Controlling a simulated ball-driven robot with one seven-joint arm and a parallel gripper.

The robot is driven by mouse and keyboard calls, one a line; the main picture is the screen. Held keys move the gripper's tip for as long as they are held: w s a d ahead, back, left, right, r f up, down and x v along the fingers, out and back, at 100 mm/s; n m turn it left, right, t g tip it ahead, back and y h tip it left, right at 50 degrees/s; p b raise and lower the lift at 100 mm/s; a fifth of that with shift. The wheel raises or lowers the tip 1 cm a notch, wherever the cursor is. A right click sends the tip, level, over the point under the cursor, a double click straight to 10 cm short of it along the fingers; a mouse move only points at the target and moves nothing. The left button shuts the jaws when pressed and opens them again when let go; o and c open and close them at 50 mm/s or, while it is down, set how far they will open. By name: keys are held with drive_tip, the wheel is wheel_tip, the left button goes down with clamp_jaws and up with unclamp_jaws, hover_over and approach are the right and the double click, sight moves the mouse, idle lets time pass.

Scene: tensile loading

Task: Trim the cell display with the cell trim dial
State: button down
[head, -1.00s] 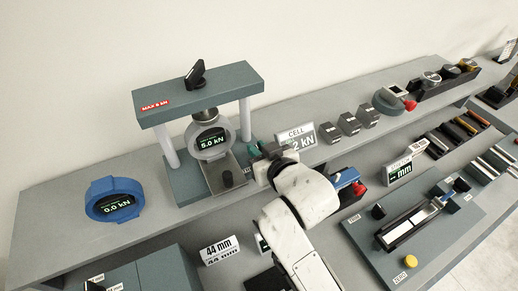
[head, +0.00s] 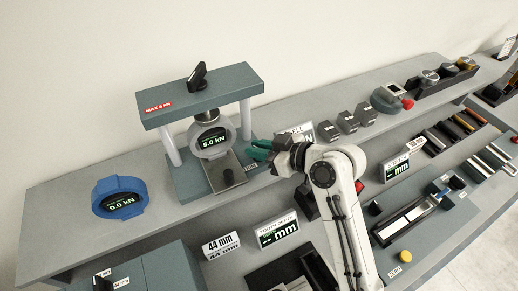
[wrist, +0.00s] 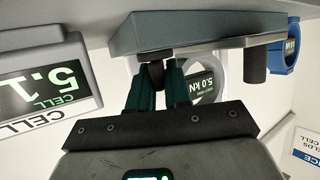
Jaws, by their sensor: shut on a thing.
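The load frame (head: 205,92) stands at the left with a round grey gauge (head: 212,142) reading 5.0 kN. My gripper (head: 254,151) is at the right edge of the frame's base. In the wrist view its two green fingers (wrist: 156,84) are shut on a small dark knob (wrist: 155,70), which I take for the cell trim dial; the head view hides it. The cell display (wrist: 48,86) reads 5.1, with its unit cut off, in the wrist view. In the head view the cell display (head: 292,130) is largely behind my arm.
A blue ring gauge (head: 120,198) reading 0.0 kN sits on the shelf at left. Another dark knob (head: 228,176) stands on the frame's front plate. Several grey blocks (head: 347,121) stand right of the display. A tooth depth display (head: 278,230) stands below my gripper.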

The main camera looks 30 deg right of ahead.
drive_tip(key=shift+n+g+y, duration=0.4)
drive_tip(key=shift+n+y, duration=0.2)
drive_tip(key=shift+b, duration=0.3)
drive_tip(key=c, duration=1.2)
unclamp_jaws()
drive_tip(key=shift+o, duration=0.2)
drive_tip(key=shift+d, duration=0.1)
drive_tip(key=b+v, duration=0.2)
drive_tip(key=v, duration=0.8)
drive_tip(key=shift+d+r+g, duration=0.2)
drive_tip(key=shift+d+g, duration=0.05)
drive_tip(key=shift+g, duration=0.05)
drive_tip(key=shift+s, duration=0.15)
